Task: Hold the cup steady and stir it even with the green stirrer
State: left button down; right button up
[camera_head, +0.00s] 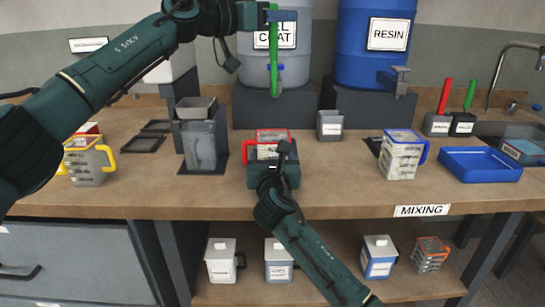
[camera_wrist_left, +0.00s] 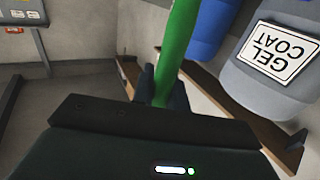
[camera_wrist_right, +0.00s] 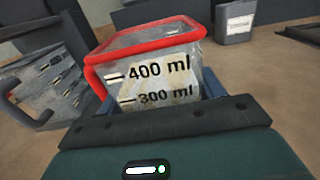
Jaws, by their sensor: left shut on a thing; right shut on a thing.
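The cup is clear with a red rim (camera_head: 262,135) and stands on the wooden bench at the middle front. In the right wrist view the cup (camera_wrist_right: 155,75) shows its 400 ml and 300 ml marks. My right gripper (camera_head: 272,172) is shut on the cup from the front and hides its lower part. The green stirrer (camera_head: 274,60) is held upright by my left gripper (camera_head: 272,14), high above the cup. Its lower end hangs clear of the cup's rim. In the left wrist view the stirrer (camera_wrist_left: 178,50) rises from between the fingers.
Behind stand a grey gel coat drum (camera_head: 258,65) and a blue resin drum (camera_head: 372,60) on dark stands. A blue-rimmed cup (camera_head: 402,158) and a blue tray (camera_head: 480,165) are to the right. A yellow-handled cup (camera_head: 88,162) and grey containers are left.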

dwell(0.3)
pick_arm(q)
jog(key=shift+s+a+f+m+t+h, duration=0.6)
jog(key=shift+s+a+f+m+h, duration=1.4)
jog(key=shift+s+f, duration=2)
jog(key=w+d+f+n, duration=0.1)
jog(key=w+f, duration=0.2)
jog(key=f, duration=0.5)
jog(key=shift+f, duration=0.3)
